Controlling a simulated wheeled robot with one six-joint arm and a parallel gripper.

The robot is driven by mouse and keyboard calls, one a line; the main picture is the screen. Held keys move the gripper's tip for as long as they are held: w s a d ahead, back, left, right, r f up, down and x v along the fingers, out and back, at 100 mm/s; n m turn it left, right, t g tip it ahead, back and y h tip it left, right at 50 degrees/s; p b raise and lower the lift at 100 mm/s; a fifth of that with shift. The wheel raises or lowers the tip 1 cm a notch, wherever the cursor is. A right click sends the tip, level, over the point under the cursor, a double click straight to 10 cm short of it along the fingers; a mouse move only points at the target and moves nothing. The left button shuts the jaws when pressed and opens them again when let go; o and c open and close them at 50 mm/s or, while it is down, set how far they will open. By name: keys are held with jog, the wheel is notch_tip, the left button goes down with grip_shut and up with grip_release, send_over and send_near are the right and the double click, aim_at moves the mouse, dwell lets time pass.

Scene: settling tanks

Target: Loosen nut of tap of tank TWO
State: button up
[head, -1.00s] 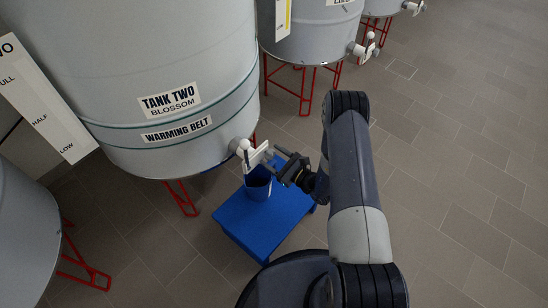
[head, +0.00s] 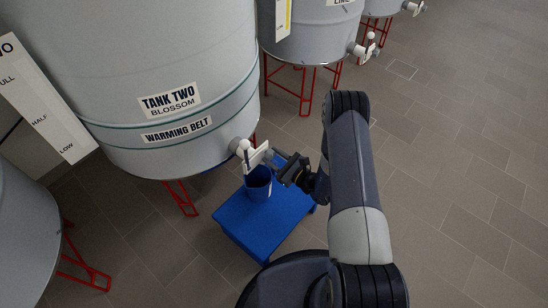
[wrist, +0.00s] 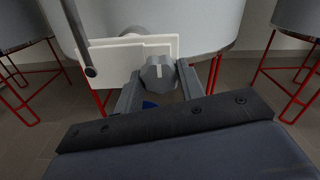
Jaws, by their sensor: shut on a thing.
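Tank TWO (head: 190,60) is a large pale grey tank with a "TANK TWO BLOSSOM" label. Its tap (head: 243,148) sticks out low on the right side, with a white plate (head: 257,155) at its outer end. The plate also shows in the wrist view (wrist: 115,62). The nut (wrist: 158,74) is a grey faceted knob with a white line, in front of the plate. My gripper (head: 277,160) is at the tap, and its fingers (wrist: 159,84) are shut on the nut from both sides. In the head view my gripper largely hides the nut.
A blue bucket (head: 258,183) stands on a blue stool (head: 240,222) below the tap. A dark rod (wrist: 76,35) hangs in front of the plate at left in the wrist view. Another tank (head: 318,35) on red legs stands behind. The floor at right is clear.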

jog(key=shift+f, duration=0.1)
jog(key=n+b, duration=0.3)
jog(key=shift+f+n+b, duration=0.15)
jog(key=shift+n+b, duration=0.25)
jog(key=n+b, duration=0.9)
jog(key=b, duration=0.1)
jog(key=shift+f+n+b, duration=0.1)
jog(key=shift+n+b, duration=0.3)
jog(key=n+b, duration=0.3)
jog(key=n, duration=0.1)
jog(key=shift+r+b, duration=0.25)
jog(key=shift+b, duration=0.05)
jog(key=o, duration=1)
jog(key=shift+r, duration=0.1)
jog(key=p+v, duration=0.2)
jog(key=v, duration=0.8)
jog(key=shift+s+d, duration=0.25)
jog(key=shift+s, duration=0.05)
